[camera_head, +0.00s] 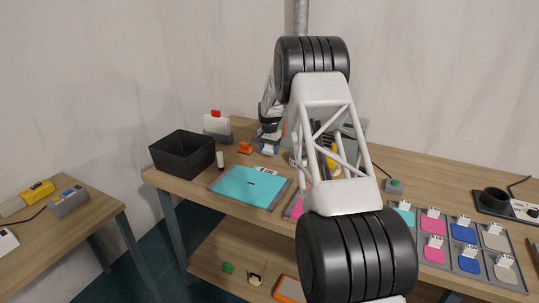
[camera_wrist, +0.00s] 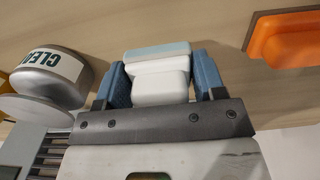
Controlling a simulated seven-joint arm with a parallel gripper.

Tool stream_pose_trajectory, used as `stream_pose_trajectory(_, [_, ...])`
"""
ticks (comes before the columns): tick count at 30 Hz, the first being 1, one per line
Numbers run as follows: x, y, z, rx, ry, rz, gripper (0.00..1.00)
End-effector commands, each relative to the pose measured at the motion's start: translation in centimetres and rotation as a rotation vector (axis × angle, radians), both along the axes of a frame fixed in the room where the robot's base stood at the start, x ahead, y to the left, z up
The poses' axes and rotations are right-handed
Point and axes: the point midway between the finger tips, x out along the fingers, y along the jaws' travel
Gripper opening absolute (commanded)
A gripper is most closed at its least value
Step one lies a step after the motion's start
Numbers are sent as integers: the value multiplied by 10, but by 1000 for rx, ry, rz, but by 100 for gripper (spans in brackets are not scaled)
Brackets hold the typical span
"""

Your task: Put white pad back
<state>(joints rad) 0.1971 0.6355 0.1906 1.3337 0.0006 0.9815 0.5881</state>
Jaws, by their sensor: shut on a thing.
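My gripper (camera_wrist: 158,78) has blue fingers shut on a white block (camera_wrist: 160,88) with a pale blue layer along its far face. The block looks like a handled pad, but I cannot tell its pad colour for sure. It is close to the wooden table. In the head view my gripper (camera_head: 268,142) is over the back of the table, and the held block is hard to make out. A grey rack (camera_head: 447,276) at the right holds teal, pink, blue and off-white pads with white handles. One off-white pad (camera_head: 495,241) sits in its right column.
A teal sheet (camera_head: 250,187) lies on the table. A black bin (camera_head: 182,155) stands left. An orange object (camera_head: 245,148) is near my gripper and shows at right in the wrist view (camera_wrist: 285,40). A silver can (camera_wrist: 50,77) stands left there. Part of the table is blocked from view.

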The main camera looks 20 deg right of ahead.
Motion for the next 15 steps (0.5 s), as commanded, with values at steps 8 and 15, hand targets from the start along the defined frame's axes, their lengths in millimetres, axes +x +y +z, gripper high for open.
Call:
stream_pose_trajectory(8, [0,0,-26,0,1,0,38])
stream_pose_trajectory(15, [0,0,-27,0,0,0,38])
